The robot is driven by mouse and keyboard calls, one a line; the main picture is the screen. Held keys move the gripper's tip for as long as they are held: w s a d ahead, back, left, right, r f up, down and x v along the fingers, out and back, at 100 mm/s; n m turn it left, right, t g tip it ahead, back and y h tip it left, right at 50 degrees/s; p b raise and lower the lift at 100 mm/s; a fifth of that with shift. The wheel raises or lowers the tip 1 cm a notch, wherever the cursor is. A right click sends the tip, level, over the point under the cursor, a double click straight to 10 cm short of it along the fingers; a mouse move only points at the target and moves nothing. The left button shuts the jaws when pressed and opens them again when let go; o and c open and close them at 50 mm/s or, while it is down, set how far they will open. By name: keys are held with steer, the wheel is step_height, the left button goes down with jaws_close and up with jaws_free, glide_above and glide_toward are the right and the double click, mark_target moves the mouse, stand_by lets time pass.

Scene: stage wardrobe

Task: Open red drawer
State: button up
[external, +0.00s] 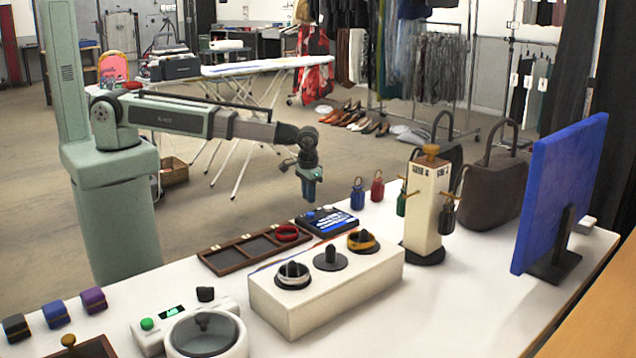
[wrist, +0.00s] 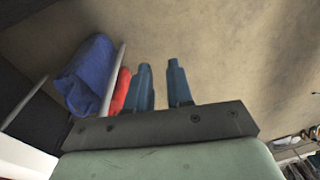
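I cannot make out a red drawer in the external view. My gripper (external: 309,186) hangs pointing down above the far side of the white table (external: 440,310), apart from everything on it. In the wrist view my gripper (wrist: 159,68) has its two blue fingers spread with nothing between them. Left of the fingers a red shape (wrist: 121,90) shows, partly hidden by the near finger. A pale strip lies between it and a bulky blue shape (wrist: 88,75). I cannot tell whether the red shape is a drawer.
Below my gripper are a blue-black device (external: 327,222) and a wooden tray (external: 230,262) holding a red ring (external: 287,233).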

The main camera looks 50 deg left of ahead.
steer(key=shift+h, duration=0.8)
steer(key=s+d+r, duration=0.2)
steer(key=d+r, duration=0.2)
steer(key=d, duration=0.3)
steer(key=s+d+r, duration=0.3)
steer(key=d+r, duration=0.1)
steer(key=d, duration=0.2)
steer(key=s+d+r, duration=0.3)
steer(key=d+r, duration=0.1)
steer(key=d, duration=0.3)
steer(key=shift+s+d+r, duration=0.1)
steer(key=shift+d+r, duration=0.1)
steer(key=shift+d, duration=0.1)
steer(key=s+d+r+n+h, duration=0.1)
steer(key=s+d+r, duration=0.6)
steer(key=s+d, duration=0.3)
steer(key=s+d+r+n, duration=0.1)
steer(key=s+d+r, duration=0.65)
steer(key=s, duration=0.35)
steer(key=shift+g, duration=0.4)
steer(key=d+f, duration=0.1)
steer(key=f, duration=0.8)
steer(key=d+f, duration=0.1)
steer(key=f, duration=0.4)
steer(key=shift+d+f, duration=0.25)
steer(key=shift+d, duration=0.1)
steer(key=shift+c, duration=0.3)
jaws_close()
